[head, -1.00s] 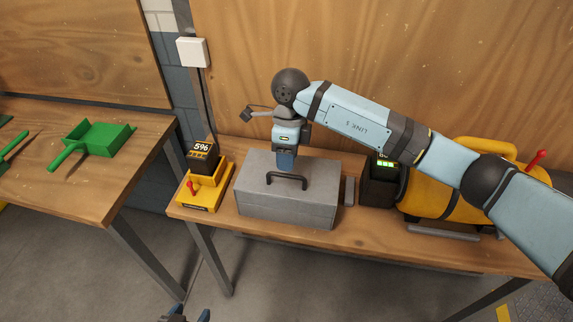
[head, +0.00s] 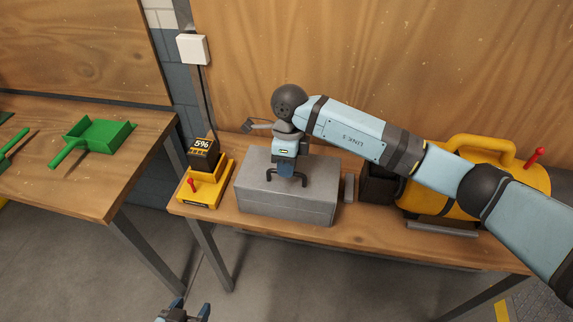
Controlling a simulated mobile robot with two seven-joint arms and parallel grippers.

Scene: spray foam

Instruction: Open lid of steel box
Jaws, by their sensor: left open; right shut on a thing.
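The grey steel box (head: 260,200) stands on the wooden bench with its lid (head: 258,169) down. A dark handle (head: 271,176) is on top of the lid. My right gripper (head: 287,174) comes down from above and is shut on the handle; its fingertips are partly hidden by its own body. My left gripper (head: 184,313) shows only at the bottom edge, open and empty, in front of and well below the bench top.
A yellow charger-like unit (head: 203,190) with a red lever stands just left of the box. A yellow machine (head: 480,175) stands at the right behind my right arm. A green dustpan (head: 98,136) lies on the left bench.

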